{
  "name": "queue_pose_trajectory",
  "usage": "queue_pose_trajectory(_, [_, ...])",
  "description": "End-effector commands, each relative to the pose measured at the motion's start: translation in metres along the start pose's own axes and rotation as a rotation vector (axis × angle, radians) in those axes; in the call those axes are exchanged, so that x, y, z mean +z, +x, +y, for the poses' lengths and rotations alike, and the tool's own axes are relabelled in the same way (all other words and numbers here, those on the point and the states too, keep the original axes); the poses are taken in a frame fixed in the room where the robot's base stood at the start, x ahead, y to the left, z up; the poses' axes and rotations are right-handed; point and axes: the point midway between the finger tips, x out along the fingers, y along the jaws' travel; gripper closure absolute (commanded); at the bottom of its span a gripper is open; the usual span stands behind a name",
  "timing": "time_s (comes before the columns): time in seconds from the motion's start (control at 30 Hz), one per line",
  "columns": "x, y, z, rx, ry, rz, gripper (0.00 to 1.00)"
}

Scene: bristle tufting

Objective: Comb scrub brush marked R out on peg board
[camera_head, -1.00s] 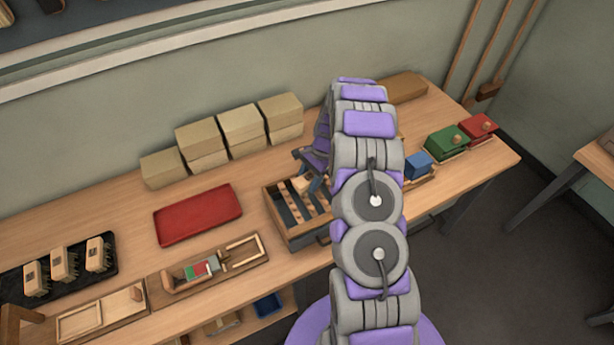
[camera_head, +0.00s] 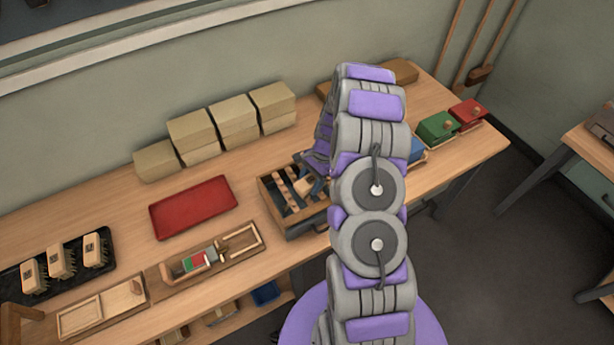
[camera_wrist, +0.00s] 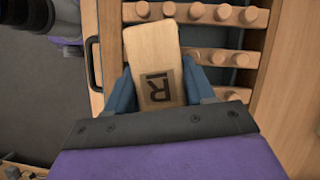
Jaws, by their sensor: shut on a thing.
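The scrub brush marked R (camera_wrist: 153,50) is a pale wooden block with a dark R label, seen from above in the wrist view. My gripper (camera_wrist: 158,83) is shut on it, one blue finger on each side. It is over the peg board (camera_wrist: 225,58), a wooden frame with rows of round pegs. The brush's underside and bristles are hidden, so I cannot tell whether they touch the pegs. In the head view the brush shows small (camera_head: 305,184) at the peg board (camera_head: 272,205), partly behind my arm.
Several brushes (camera_head: 62,262) stand on a black tray at the left. A red tray (camera_head: 193,207) and a wooden fixture (camera_head: 212,252) lie left of the peg board. Boxes (camera_head: 233,118) line the wall.

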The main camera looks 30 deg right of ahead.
Motion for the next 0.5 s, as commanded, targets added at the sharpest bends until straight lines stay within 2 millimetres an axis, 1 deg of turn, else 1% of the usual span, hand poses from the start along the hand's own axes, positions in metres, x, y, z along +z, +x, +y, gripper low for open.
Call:
queue_pose_trajectory(0.03, [0.001, 0.001, 0.004, 0.003, 0.001, -0.003, 0.75])
queue_pose_trajectory(0.17, [0.002, 0.001, 0.006, 0.001, 0.001, -0.002, 0.75])
queue_pose_trajectory(0.33, [0.001, 0.000, 0.000, 0.000, 0.000, 0.000, 0.75])
queue_pose_trajectory(0.5, [-0.001, -0.003, -0.013, -0.001, -0.001, 0.001, 0.75])
